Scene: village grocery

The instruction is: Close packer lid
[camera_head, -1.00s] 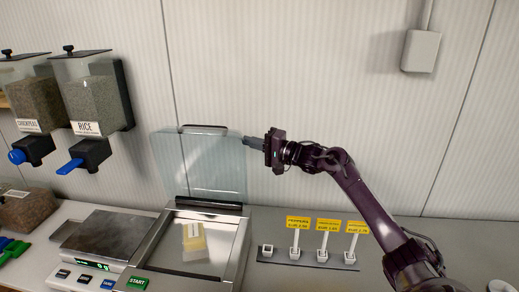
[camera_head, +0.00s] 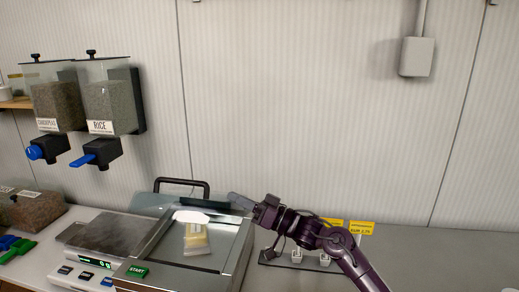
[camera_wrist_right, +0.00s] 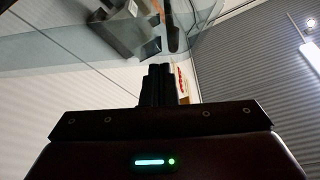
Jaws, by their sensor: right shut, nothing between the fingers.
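The packer (camera_head: 233,262) is a steel-framed machine on the counter with a green START button (camera_head: 137,271). A bag with yellow contents (camera_head: 196,240) lies in its chamber. Its clear lid (camera_head: 150,202) with a black handle (camera_head: 184,181) is tilted, seen at a shallow angle, and stands above the chamber's rear. My right gripper (camera_head: 236,199) is shut and empty beside the lid's right edge; I cannot tell whether it touches. In the wrist view the closed fingers (camera_wrist_right: 160,84) point toward the clear lid (camera_wrist_right: 200,32). My left gripper is not in view.
A scale (camera_head: 103,234) stands left of the packer. Rice (camera_head: 108,107) and chickpea (camera_head: 52,106) dispensers hang on the wall behind it. A small rack with yellow tags (camera_head: 361,228) is at the right, partly behind my right arm.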

